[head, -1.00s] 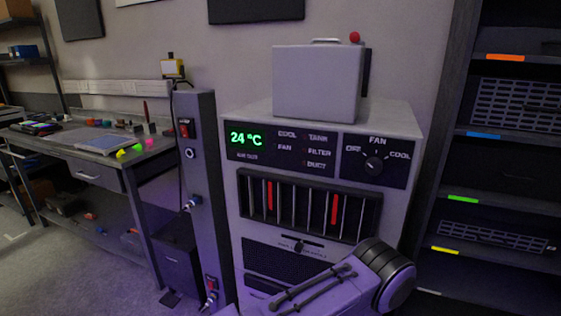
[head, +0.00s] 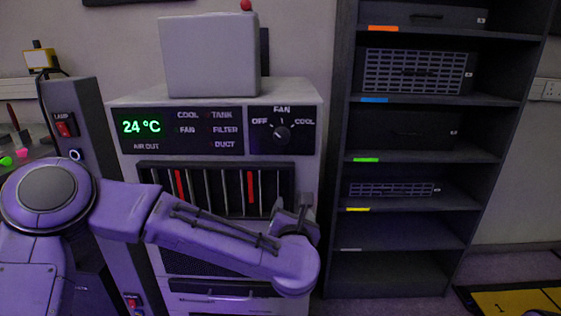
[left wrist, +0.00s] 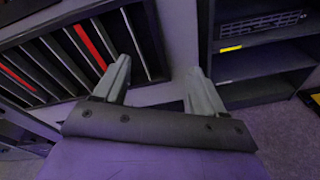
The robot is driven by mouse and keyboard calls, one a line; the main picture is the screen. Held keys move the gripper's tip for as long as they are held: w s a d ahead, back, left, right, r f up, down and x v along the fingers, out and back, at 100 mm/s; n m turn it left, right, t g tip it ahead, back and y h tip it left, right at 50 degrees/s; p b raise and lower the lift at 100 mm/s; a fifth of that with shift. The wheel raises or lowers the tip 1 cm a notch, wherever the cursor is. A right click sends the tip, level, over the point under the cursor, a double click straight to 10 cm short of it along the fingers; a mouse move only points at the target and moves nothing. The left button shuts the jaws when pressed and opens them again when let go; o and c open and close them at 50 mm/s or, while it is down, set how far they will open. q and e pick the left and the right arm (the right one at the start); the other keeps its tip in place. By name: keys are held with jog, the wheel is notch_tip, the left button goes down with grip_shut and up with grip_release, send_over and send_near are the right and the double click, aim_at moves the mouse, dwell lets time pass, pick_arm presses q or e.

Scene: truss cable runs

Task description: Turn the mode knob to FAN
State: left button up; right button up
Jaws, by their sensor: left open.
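The mode knob (head: 282,133) is a small dark dial on the black panel at the upper right of the grey cooler unit (head: 312,170). OFF is printed at its left, FAN above and COOL at its right. Its pointer is too small to read surely. My left gripper (head: 304,206) is below the knob, apart from it, in front of the vent's right end and partly hidden by my wrist. In the left wrist view its two grey fingers (left wrist: 160,80) are spread and empty. The knob is not in that view. My right gripper is not in view.
The louvred vent (head: 215,168) with red slats lies under the panels. The display (head: 142,127) reads 24 °C. A grey box (head: 210,55) stands on top. A switch post (head: 90,125) is at the left, and a dark shelf rack (head: 405,155) is close at the right.

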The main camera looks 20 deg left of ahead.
aim_at(282, 137)
pick_arm(q)
notch_tip(282, 137, up, 14)
jog(key=a+n+t+y, duration=0.1)
jog(key=a+n+y, duration=0.1)
jog(key=n, duration=0.6)
jog(key=x, duration=0.3)
jog(key=p+x, duration=0.1)
jog(key=x, duration=0.1)
jog(key=p+x, duration=0.1)
jog(key=x, duration=0.2)
jog(key=shift+w+a+r, duration=0.2)
jog(key=shift+w+r, duration=0.1)
jog(key=shift+r, duration=0.1)
jog(key=shift+w+a+f, duration=0.1)
jog(key=shift+w+a, duration=0.05)
jog(key=shift+w, duration=0.35)
jog(key=c, duration=1.1)
